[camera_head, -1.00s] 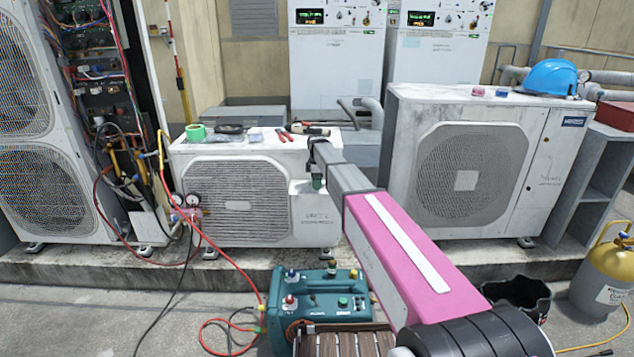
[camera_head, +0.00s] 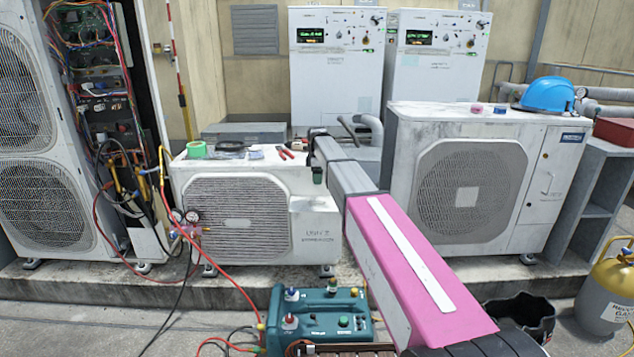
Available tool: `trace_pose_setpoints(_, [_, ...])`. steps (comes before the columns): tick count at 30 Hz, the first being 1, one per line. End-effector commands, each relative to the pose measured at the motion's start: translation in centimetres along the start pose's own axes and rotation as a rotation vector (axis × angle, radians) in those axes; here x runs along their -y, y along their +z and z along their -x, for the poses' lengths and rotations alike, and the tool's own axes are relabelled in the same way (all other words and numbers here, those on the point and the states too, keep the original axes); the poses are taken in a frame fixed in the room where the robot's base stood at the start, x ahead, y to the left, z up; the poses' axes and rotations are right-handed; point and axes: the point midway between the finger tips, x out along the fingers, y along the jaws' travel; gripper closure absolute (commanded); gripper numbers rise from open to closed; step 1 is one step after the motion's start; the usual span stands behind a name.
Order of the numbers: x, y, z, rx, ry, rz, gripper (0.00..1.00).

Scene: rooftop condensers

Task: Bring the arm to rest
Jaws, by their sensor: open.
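My arm, with a pink link (camera_head: 415,275) and grey links (camera_head: 345,175), reaches from the lower right toward the small white condenser (camera_head: 237,215). My gripper (camera_head: 318,175) is small and dark at the far end of the arm, in front of the right end of that condenser's top. It is open, with nothing seen in it. Its fingers are hard to make out, and I cannot tell how far it is from the condenser.
Green tape (camera_head: 196,149) and red pliers (camera_head: 286,152) lie on the small condenser. A larger condenser (camera_head: 472,190) bearing a blue helmet (camera_head: 548,94) stands right of my arm. A teal pump (camera_head: 317,318), a black bucket (camera_head: 520,318) and a gas cylinder (camera_head: 607,290) stand in front.

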Motion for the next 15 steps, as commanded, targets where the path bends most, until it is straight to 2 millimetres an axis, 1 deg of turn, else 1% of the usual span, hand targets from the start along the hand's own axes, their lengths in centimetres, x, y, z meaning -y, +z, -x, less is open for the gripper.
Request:
trace_pose_setpoints(2, [1.1, 0.6, -0.6, 0.000, -0.002, -0.030, 0.28])
trace_pose_setpoints(5, [3.9, 2.3, -2.8, 0.001, -0.004, -0.130, 0.28])
trace_pose_setpoints(8, [8.3, 5.0, -6.1, 0.002, -0.005, -0.300, 0.28])
trace_pose_setpoints(9, [10.4, 6.1, -7.6, 0.002, -0.004, -0.380, 0.28])
trace_pose_setpoints(11, [13.4, 7.7, -9.6, 0.002, -0.003, -0.503, 0.28])
trace_pose_setpoints(12, [15.5, 8.8, -10.8, 0.002, -0.003, -0.586, 0.28])
trace_pose_setpoints(14, [18.7, 10.2, -12.6, 0.002, -0.003, -0.711, 0.28])
trace_pose_setpoints(15, [20.9, 11.2, -13.7, 0.002, -0.002, -0.797, 0.28])
